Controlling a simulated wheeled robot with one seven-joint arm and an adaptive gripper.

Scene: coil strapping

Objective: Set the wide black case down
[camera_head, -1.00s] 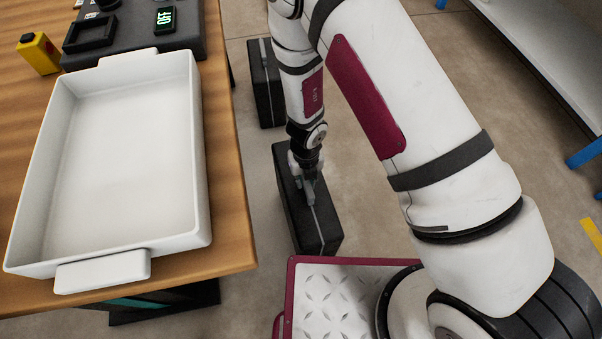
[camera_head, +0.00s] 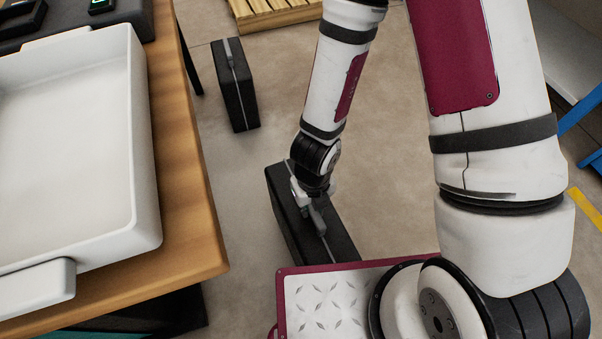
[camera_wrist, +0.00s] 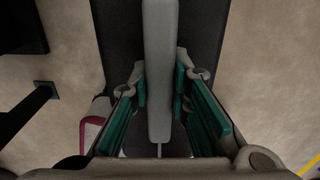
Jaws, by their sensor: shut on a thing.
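The wide black case (camera_head: 287,225) is below my gripper, right of the wooden table, with a grey line along its top. My gripper (camera_head: 312,212) is shut on the grey handle of this case. In the wrist view the handle (camera_wrist: 160,70) runs between the green-padded fingers (camera_wrist: 160,92), with the dark case top (camera_wrist: 205,35) beneath. The arm hides part of the case. I cannot tell whether its underside touches the floor.
Another black case (camera_head: 236,90) stands on the floor farther back. The wooden table (camera_head: 185,150) with a white tray (camera_head: 147,170) is on the left. A wooden pallet (camera_head: 270,12) lies at the back. Bare floor (camera_head: 270,120) lies between the two cases. My base deck is in front.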

